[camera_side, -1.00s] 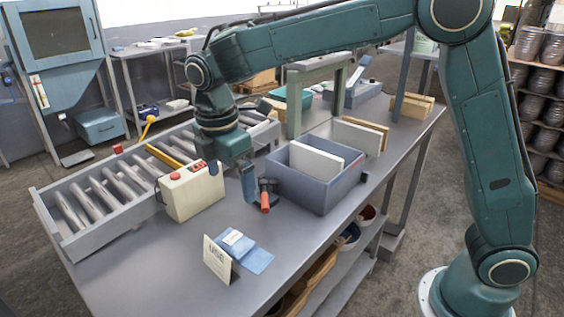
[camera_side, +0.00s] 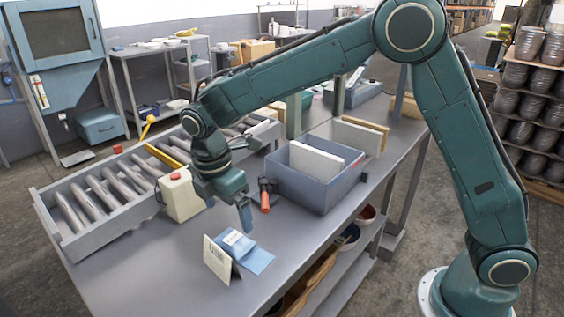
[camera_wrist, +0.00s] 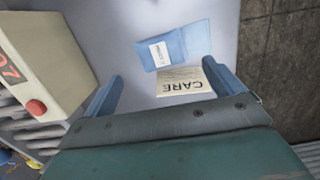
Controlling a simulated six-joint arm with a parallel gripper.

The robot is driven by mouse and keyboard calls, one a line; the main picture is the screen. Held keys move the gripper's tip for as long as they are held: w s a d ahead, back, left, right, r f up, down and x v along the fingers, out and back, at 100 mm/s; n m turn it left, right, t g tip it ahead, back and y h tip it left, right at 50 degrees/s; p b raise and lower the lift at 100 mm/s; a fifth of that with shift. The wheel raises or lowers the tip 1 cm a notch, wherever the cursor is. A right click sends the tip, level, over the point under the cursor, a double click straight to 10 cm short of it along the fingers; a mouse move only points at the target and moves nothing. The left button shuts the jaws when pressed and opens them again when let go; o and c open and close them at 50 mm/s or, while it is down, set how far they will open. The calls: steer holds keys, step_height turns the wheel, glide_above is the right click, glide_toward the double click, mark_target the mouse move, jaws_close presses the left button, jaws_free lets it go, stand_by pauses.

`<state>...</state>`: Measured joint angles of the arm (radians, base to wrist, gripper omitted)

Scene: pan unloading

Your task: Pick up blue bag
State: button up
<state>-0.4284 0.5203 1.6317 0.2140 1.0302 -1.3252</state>
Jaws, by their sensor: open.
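The blue bag (camera_side: 258,259) lies flat on the bench near its front edge, with a white label on it. It also shows in the wrist view (camera_wrist: 190,43), top middle, beyond the space between my fingers. A cream card (camera_side: 217,260) stands tilted beside the bag; in the wrist view the card (camera_wrist: 185,82) reads "CARE" upside down. My gripper (camera_side: 228,212) is above the bench, behind the bag in the side view and apart from it.
A cream control box (camera_side: 181,196) with a red button stands left of my gripper. A grey-blue bin (camera_side: 318,190) with white boards is to the right, with an orange-handled tool (camera_side: 265,199) beside it. A roller tray (camera_side: 100,215) lies behind. The bench (camera_side: 180,270) in front is clear.

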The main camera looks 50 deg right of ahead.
mark_target(233, 237)
steer(key=shift+d+f, duration=0.15)
steer(key=shift+f, duration=1.1)
steer(key=shift+d+f, duration=0.2)
steer(key=shift+f, duration=2.4)
steer(key=c, duration=1.1)
steer(key=shift+r, duration=0.2)
step_height(233, 237, up, 20)
steer(key=shift+f, duration=0.15)
